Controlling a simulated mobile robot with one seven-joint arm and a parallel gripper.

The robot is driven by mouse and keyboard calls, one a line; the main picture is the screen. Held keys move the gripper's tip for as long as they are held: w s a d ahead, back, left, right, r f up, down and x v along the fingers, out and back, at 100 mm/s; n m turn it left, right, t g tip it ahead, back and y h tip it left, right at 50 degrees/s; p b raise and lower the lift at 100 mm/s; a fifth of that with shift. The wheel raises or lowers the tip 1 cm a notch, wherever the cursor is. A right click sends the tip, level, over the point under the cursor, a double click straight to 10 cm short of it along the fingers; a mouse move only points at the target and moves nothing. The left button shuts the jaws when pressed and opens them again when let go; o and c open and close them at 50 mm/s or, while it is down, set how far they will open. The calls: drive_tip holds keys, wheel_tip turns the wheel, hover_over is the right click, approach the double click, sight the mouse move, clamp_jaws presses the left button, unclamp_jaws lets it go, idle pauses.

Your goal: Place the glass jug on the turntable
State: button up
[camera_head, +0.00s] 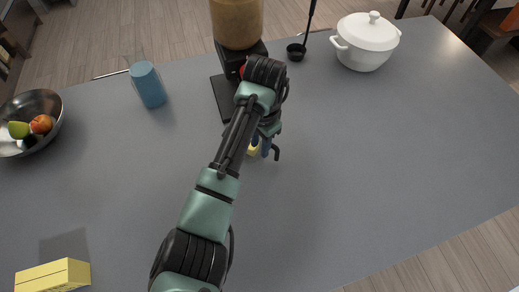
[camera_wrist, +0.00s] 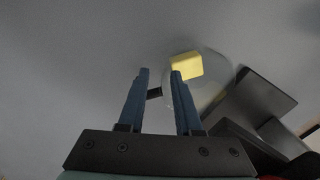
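My gripper (camera_wrist: 160,73) has two blue fingers that stand apart in the wrist view. A clear, round glass shape (camera_wrist: 214,66), which looks like the glass jug, lies just beyond and right of the fingers. A short dark piece (camera_wrist: 154,92), perhaps its handle, shows between the fingers; I cannot tell whether they touch it. A yellow block (camera_wrist: 186,66) shows at the glass; I cannot tell whether it is inside or behind. In the head view my gripper (camera_head: 264,148) is low over the table, and my arm hides most of this spot. I cannot make out a turntable.
A dark appliance base (camera_head: 222,98) with a tan container (camera_head: 237,22) stands just behind my gripper. A blue cup (camera_head: 148,84), metal fruit bowl (camera_head: 34,104), white pot (camera_head: 366,42), black ladle (camera_head: 297,50) and yellow box (camera_head: 52,276) are around. The right of the grey table (camera_head: 400,150) is clear.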

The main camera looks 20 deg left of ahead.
wheel_tip(320, 180, up, 8)
drive_tip(key=shift+r, duration=0.15)
drive_tip(key=shift+d, duration=0.15)
